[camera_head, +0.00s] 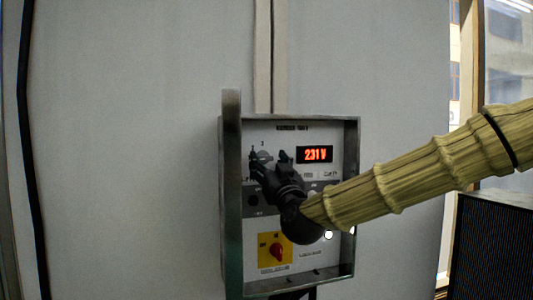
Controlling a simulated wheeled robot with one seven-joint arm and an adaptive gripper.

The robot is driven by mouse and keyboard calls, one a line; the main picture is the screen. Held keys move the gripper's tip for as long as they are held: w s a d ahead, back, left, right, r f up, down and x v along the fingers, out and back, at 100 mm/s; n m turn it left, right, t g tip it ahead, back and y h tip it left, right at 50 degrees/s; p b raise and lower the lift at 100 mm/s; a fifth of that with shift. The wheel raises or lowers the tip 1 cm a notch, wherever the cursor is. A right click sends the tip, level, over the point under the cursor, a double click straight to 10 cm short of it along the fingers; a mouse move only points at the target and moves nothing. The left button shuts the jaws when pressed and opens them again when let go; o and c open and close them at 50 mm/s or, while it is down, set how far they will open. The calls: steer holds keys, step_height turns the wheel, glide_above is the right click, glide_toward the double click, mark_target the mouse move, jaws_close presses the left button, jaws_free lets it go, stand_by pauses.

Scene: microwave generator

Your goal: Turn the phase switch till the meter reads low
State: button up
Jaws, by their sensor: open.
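A metal-framed control box (353,250) is mounted on the wall. Its meter (315,154) is a lit red display that reads 231 V. The phase switch (264,156) is a grey knob left of the meter, with a "2" mark above it; my gripper partly hides it. My gripper (266,157) is open, with its fingers at either side of the knob. I cannot tell whether the fingers touch it.
A red knob on a yellow plate (275,251) sits low on the panel. My arm comes in from the right and covers the panel's middle right. A dark ribbed cabinet (492,245) stands at the right, below a window.

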steer(key=shift+w+a+r, duration=0.3)
steer(key=shift+w, duration=0.3)
steer(key=c, duration=1)
steer(key=shift+f+m+b, duration=0.15)
steer(key=shift+m+b, duration=0.25)
steer(key=shift+a+m+h+b, duration=0.1)
steer(key=shift+m+h+b, duration=0.95)
steer(key=shift+m+b, duration=0.75)
steer(key=shift+d+m+h+b, duration=0.1)
steer(key=shift+m+h+b, duration=0.9)
steer(key=shift+m+b, duration=0.75)
steer(key=shift+a+m+h+b, duration=0.1)
steer(key=shift+m+h+b, duration=1.1)
steer(key=shift+m, duration=1.05)
steer(key=shift+r, duration=0.25)
